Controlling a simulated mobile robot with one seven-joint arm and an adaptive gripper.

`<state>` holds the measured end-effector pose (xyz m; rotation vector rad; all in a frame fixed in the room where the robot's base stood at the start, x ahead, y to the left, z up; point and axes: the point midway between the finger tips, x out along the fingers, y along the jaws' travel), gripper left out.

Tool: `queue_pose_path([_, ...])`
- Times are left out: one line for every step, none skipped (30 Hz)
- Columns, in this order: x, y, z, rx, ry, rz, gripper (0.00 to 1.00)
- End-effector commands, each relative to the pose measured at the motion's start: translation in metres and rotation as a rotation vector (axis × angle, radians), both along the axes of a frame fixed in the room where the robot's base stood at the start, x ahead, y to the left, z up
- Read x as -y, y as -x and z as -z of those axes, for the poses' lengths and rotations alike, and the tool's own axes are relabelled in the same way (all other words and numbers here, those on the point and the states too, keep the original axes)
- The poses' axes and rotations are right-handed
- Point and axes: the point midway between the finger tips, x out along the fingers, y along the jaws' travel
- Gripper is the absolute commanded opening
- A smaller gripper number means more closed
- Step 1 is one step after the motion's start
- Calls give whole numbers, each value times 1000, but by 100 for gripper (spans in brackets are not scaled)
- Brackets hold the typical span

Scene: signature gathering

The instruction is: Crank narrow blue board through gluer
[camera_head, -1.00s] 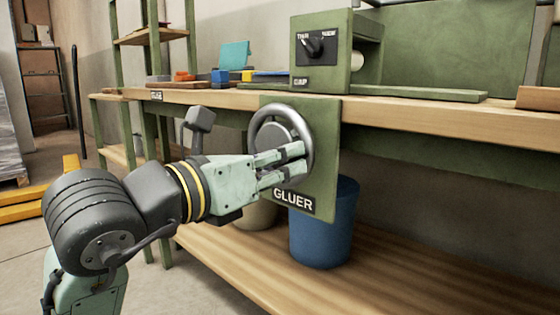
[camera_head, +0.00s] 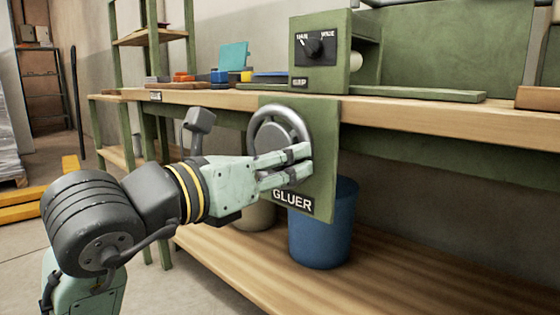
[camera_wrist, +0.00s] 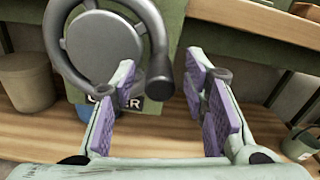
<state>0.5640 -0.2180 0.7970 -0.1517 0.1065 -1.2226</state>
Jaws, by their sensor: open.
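The gluer's grey handwheel (camera_head: 281,142) is on a green panel (camera_head: 322,170) labelled GLUER, at the bench front. My gripper (camera_head: 308,162) is open, its fingertips in front of the wheel's right side. In the wrist view, the wheel (camera_wrist: 104,38) has a dark grip (camera_wrist: 159,75) standing at its lower right. This grip lies between the spread fingers (camera_wrist: 160,85), closer to the left one; contact is unclear. The gluer housing (camera_head: 320,48) with its dial stands on the bench. A thin dark blue strip (camera_head: 271,74) lies left of it; I cannot tell if it is the narrow board.
The wooden bench top (camera_head: 400,111) runs above the wheel. Small coloured pieces and a teal board (camera_head: 234,56) are at its left. A blue bin (camera_head: 322,230) stands on the lower shelf (camera_head: 300,285) just below the panel. Open floor is at the left.

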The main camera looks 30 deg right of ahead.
Motion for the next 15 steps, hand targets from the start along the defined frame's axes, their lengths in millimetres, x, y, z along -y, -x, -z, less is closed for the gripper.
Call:
queue_pose_path([0, 0, 0, -1, 0, 0, 40])
queue_pose_path([0, 0, 0, -1, 0, 0, 40])
queue_pose_path([-1, 0, 0, -1, 0, -1, 40])
queue_pose_path([-2, 0, 0, -1, 1, -1, 40])
queue_pose_path([-3, 0, 0, -1, 1, -1, 40])
queue_pose_path([-6, 1, 0, -1, 1, -2, 40])
queue_pose_path([-9, 2, 0, -1, 1, -2, 40])
queue_pose_path([-13, 3, 0, -1, 1, -2, 40])
queue_pose_path([-19, 6, 0, 0, 2, -3, 40])
queue_pose_path([-24, 8, 0, 0, 1, -3, 40])
queue_pose_path([-30, 9, 0, 0, 2, -4, 40])
queue_pose_path([-38, 12, -1, 0, 2, -4, 40])
queue_pose_path([-45, 14, 0, -1, 2, -4, 40])
queue_pose_path([-51, 17, 0, 1, 2, -5, 40])
queue_pose_path([-59, 20, 0, 1, 2, -4, 40])
